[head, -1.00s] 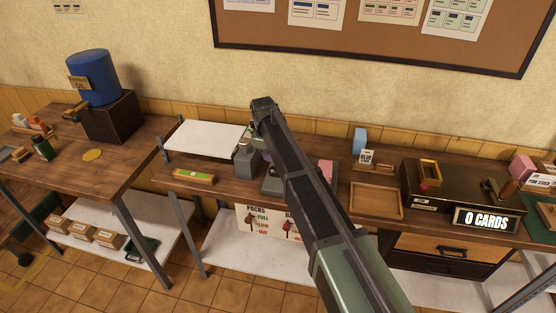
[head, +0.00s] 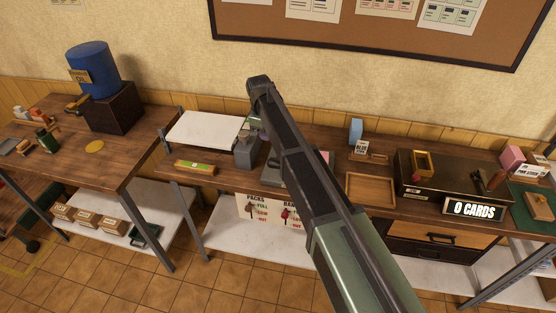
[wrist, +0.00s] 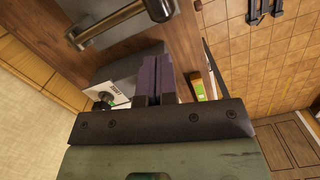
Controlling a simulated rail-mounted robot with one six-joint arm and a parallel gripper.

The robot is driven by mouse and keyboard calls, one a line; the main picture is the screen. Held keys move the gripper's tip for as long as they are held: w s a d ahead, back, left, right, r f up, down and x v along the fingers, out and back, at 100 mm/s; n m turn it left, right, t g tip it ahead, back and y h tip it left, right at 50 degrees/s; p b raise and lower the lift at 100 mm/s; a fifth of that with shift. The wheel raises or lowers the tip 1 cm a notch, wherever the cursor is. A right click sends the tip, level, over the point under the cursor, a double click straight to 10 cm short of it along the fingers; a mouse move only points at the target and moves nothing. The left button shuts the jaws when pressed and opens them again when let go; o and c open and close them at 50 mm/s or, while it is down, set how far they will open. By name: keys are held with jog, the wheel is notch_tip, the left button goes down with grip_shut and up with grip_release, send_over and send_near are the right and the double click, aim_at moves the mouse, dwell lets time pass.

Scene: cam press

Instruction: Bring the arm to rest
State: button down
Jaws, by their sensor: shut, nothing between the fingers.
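My arm reaches up and left across the head view, over the long wooden bench (head: 215,180). My gripper is hidden behind the arm's end there. In the wrist view my gripper (wrist: 157,75) is shut and empty, its two dark purplish fingers side by side. The fingers overlap the block in the picture; I cannot tell the gap.
A metal bar handle (wrist: 110,22) is close by in the wrist view. The bench holds a grey container (head: 246,153), a green box (head: 195,167), a wooden tray (head: 370,188) and a "0 CARDS" sign (head: 474,208).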

dwell(0.3)
jog(key=s+d+f+m+b, duration=0.3)
jog(key=s+d+m, duration=0.3)
jog(key=s+d, duration=0.6)
jog(key=s+d+f+m+y+b, duration=0.1)
jog(key=s+d+f+m+b, duration=0.2)
jog(key=s+d+m, duration=0.4)
jog(key=s+d, duration=0.5)
jog(key=s, duration=0.5)
jog(key=shift+d, duration=0.2)
